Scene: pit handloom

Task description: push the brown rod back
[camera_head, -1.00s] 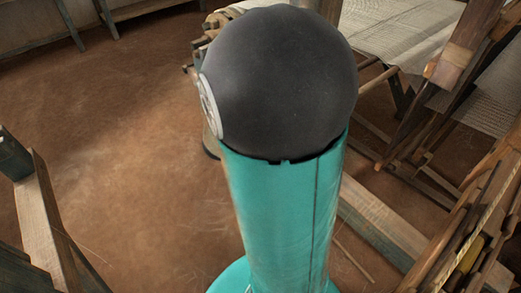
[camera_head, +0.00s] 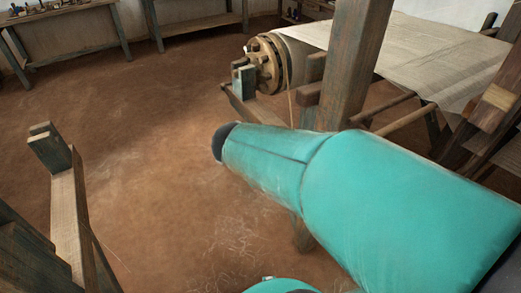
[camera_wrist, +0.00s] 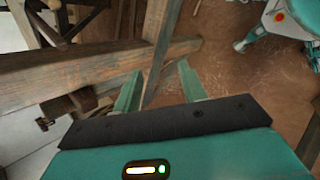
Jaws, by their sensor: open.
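My gripper (camera_wrist: 158,86) shows in the wrist view, its two teal fingers apart with nothing between them. Beyond the fingers are a wooden beam and an upright post of the loom; I cannot tell whether a finger touches them. In the head view my teal arm crosses the right half, and my gripper does not show there. Two thin brown rods show beside the loom's cloth: one (camera_head: 384,109) by the post and one (camera_head: 406,119) just in front of it. I cannot tell which is the task's brown rod. I cannot pick out either rod in the wrist view.
A thick wooden post (camera_head: 357,65) rises behind my arm. A cloth roller with a toothed wooden wheel (camera_head: 265,62) and stretched cloth (camera_head: 425,50) lie behind. A wooden frame (camera_head: 68,215) stands at left. Workbenches (camera_head: 75,35) line the back. The brown floor between is open.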

